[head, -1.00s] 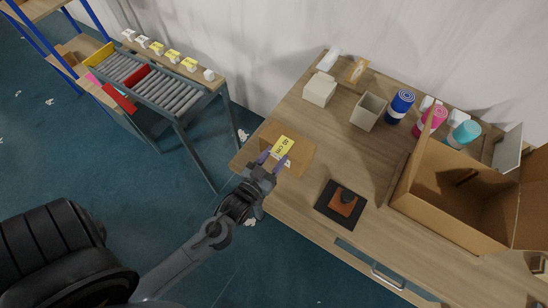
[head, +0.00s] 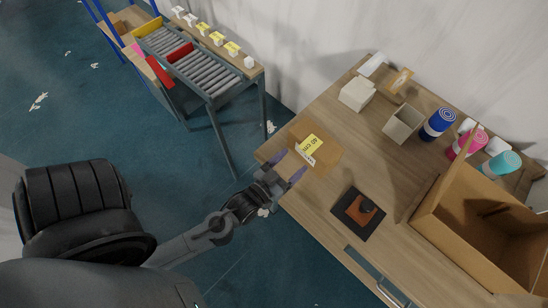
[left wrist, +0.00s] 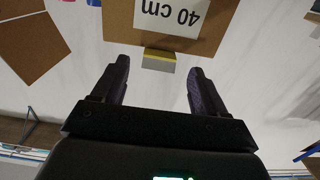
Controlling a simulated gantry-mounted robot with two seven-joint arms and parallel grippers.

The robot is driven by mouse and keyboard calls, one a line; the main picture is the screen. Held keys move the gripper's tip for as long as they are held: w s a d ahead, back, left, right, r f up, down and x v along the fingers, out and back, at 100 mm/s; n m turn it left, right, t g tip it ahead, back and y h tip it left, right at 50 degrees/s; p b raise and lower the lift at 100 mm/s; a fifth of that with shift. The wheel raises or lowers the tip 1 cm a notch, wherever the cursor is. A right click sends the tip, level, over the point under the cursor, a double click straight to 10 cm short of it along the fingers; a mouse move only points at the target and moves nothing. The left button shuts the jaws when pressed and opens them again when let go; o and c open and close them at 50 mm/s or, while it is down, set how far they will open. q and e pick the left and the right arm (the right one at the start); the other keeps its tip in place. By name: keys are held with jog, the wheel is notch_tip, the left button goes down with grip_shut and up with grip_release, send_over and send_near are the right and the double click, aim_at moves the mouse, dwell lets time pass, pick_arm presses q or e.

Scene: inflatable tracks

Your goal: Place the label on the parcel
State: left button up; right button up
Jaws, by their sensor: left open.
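The parcel (head: 328,160) is a flat brown box at the near left corner of the wooden table. In the left wrist view, a pale "40 cm" panel (left wrist: 168,14) shows upside down on brown card (left wrist: 118,22). A small grey and yellow block (left wrist: 159,60) sits below it, beyond and between the open fingertips. My right gripper is out of view.
A stamp on a black pad (head: 358,212) lies right of the parcel. A large open carton (head: 465,235) fills the table's right. Rolls, a beige box (head: 357,94) and an open small box (head: 403,122) stand behind. A roller conveyor (head: 200,70) stands at left.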

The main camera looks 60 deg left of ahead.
pick_arm(q)
jog(key=s+d+f+m+g+h, duration=0.2)
jog(key=s+d+m+g+h, duration=0.1)
jog(key=s+g, duration=0.9)
jog(key=shift+d+m+g, duration=0.6)
jog(key=shift+d+g, duration=0.4)
